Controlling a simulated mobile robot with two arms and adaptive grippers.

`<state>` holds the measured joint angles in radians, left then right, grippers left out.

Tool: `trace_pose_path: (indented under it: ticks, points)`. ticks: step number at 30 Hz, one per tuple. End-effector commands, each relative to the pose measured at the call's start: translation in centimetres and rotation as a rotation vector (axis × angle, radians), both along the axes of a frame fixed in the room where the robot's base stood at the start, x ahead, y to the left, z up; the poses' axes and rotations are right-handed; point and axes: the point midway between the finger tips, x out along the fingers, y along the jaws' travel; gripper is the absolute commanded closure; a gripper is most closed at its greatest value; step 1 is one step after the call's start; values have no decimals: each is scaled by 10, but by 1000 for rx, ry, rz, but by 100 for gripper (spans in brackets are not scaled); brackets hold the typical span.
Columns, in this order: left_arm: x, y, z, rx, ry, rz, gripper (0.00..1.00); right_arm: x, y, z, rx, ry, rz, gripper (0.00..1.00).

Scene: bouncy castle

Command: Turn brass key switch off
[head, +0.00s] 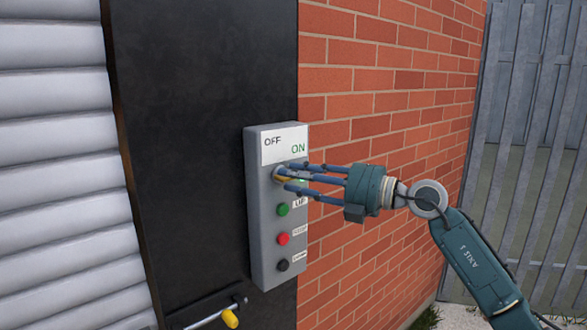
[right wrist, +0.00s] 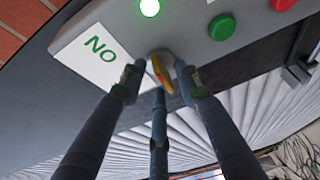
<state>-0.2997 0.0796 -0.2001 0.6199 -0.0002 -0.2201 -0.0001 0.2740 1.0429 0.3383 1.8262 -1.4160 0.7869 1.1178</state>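The brass key switch (head: 280,175) is on a grey control box, below a white label reading OFF and ON. In the right wrist view the brass key (right wrist: 161,74) sits in its round silver lock, beside the ON lettering. My right gripper (head: 287,176) reaches in from the right, its blue fingers spread around the key. In the right wrist view the fingers (right wrist: 158,85) stand apart, with gaps to the key; I cannot tell whether one touches it. The fingers partly hide the switch in the head view. A green lamp (right wrist: 150,7) beside it is lit. My left gripper is out of view.
The box (head: 262,230) also carries a green button (head: 282,210), a red button (head: 283,239) and a black button (head: 283,265). It hangs on a black panel (head: 205,120) beside a brick wall (head: 370,90). A yellow-ended handle (head: 230,319) sticks out below.

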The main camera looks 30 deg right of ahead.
Motion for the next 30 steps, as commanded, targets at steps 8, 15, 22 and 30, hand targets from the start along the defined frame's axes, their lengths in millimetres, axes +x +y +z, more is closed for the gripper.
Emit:
trace_pose_path:
  ticks: [8,15,22,30]
  points:
    - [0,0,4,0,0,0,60,6,4,0,-1,0,1,68]
    - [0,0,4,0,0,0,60,6,4,0,0,0,1,90]
    - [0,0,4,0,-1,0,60,6,4,0,-1,0,1,100]
    - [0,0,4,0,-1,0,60,6,4,0,-52,-4,2,100]
